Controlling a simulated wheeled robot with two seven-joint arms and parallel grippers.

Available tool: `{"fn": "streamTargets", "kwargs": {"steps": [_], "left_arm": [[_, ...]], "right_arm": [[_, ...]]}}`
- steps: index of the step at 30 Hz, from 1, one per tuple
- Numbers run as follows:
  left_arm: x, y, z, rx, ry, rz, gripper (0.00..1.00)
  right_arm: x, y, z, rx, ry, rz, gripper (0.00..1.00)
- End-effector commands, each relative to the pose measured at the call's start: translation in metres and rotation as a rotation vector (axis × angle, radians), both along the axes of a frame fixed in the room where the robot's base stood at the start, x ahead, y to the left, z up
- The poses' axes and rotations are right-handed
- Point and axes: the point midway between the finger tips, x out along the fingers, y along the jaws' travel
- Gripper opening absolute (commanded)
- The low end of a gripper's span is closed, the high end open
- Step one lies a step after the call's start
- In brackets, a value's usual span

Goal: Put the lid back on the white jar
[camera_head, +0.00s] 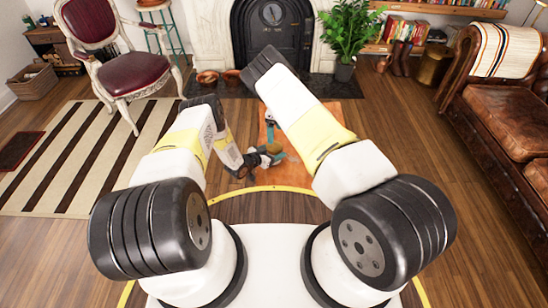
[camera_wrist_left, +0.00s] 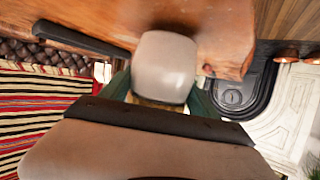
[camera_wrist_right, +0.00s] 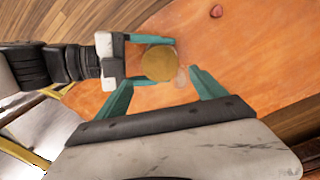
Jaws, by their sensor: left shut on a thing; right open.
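The white jar (camera_wrist_left: 166,66) is between the green fingers of my left gripper (camera_wrist_left: 155,92), which is shut on it. In the right wrist view the left gripper (camera_wrist_right: 150,62) reaches in from the left with its fingers around a round tan top (camera_wrist_right: 157,63). I cannot tell whether this top is the lid or the jar's opening. My right gripper (camera_wrist_right: 160,88) is open, with the tan top beyond its fingertips. No separate lid is clearly identifiable.
The orange wooden table (camera_wrist_right: 255,60) has a wide bare area. A dark bar (camera_wrist_left: 80,38) shows near the table in the left wrist view. A chair (camera_head: 120,70), plant (camera_head: 345,35) and leather sofa (camera_head: 505,100) stand around.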

Motion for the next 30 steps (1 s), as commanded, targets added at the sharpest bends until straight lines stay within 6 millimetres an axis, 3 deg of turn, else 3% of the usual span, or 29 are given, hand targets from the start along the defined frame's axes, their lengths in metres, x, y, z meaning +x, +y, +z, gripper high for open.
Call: {"fn": "streamTargets", "kwargs": {"steps": [5,18,30], "left_arm": [[0.001,0.000,0.001,-0.001,-0.002,0.000,0.00],[0.001,0.000,0.001,-0.001,-0.002,0.000,0.00],[0.001,0.000,0.001,-0.001,-0.002,0.000,0.00]], "right_arm": [[0.000,0.000,-0.008,0.000,0.000,0.000,0.80],[-0.002,0.002,-0.070,0.001,-0.002,-0.002,0.80],[-0.002,0.003,-0.080,0.002,-0.003,-0.002,0.80]]}}
